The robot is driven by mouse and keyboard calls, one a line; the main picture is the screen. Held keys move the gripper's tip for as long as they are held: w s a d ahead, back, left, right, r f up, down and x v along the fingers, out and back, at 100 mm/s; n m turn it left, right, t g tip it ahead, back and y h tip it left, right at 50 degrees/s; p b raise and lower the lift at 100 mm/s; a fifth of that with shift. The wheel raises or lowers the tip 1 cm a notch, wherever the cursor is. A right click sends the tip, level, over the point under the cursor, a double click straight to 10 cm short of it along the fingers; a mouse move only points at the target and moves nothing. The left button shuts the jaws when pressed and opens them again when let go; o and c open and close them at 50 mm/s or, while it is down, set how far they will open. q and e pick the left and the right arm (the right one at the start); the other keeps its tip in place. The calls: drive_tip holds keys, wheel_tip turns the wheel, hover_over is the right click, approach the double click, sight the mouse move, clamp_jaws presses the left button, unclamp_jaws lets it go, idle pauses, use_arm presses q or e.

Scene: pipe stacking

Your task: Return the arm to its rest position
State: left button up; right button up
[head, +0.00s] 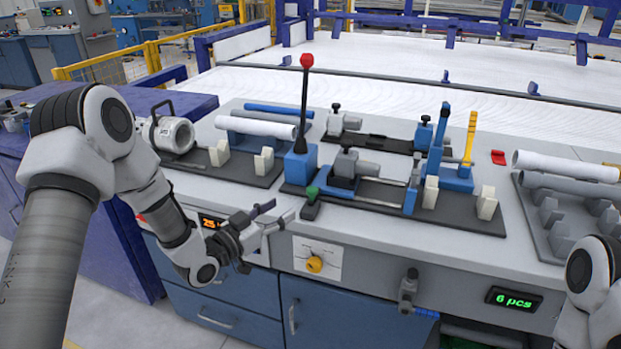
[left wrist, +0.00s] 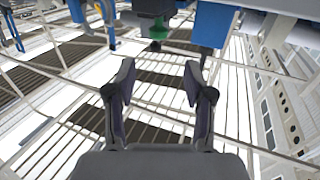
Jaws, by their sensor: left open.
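My left arm comes in from the left of the head view and bends down in front of the bench. Its gripper (head: 277,213) is open, with nothing between the fingers, near the bench's front edge. The left wrist view also shows the two fingers (left wrist: 159,82) spread apart and empty. Part of my right arm (head: 592,300) shows at the lower right of the head view; its gripper is outside the picture.
The bench (head: 350,240) carries a fixture with a red-knobbed lever (head: 306,62), a blue-and-yellow clamp (head: 467,150), and white pipes (head: 256,127) at left. A grey rack (head: 560,215) with pipes stands at right. A yellow knob (head: 314,264) is on the bench front.

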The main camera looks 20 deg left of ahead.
use_arm(q)
drive_tip(key=s+d+f+g+y+p, duration=0.1)
drive_tip(key=s+d+f+g+p, duration=0.15)
drive_tip(key=s+f, duration=0.2)
drive_tip(key=s+d+f+n+g+y+p, duration=0.1)
drive_tip(key=s+f+g+p, duration=0.15)
drive_tip(key=s+f, duration=0.2)
drive_tip(key=s+d+f+g+p, duration=0.2)
drive_tip(key=s+f+p, duration=0.1)
drive_tip(key=s+f, duration=0.15)
drive_tip(key=s+a+f+n+g+y, duration=0.1)
drive_tip(key=s+f+g, duration=0.1)
drive_tip(key=s, duration=0.5)
drive_tip(key=s+a+f+n+g+y, duration=0.1)
drive_tip(key=s+a+f+g+y, duration=0.1)
drive_tip(key=s, duration=0.6)
drive_tip(key=s+a+f+n+g+y, duration=0.2)
drive_tip(key=s+g, duration=0.3)
drive_tip(key=s, duration=0.3)
drive_tip(key=shift+f+p, duration=0.35)
drive_tip(key=shift+f, duration=0.45)
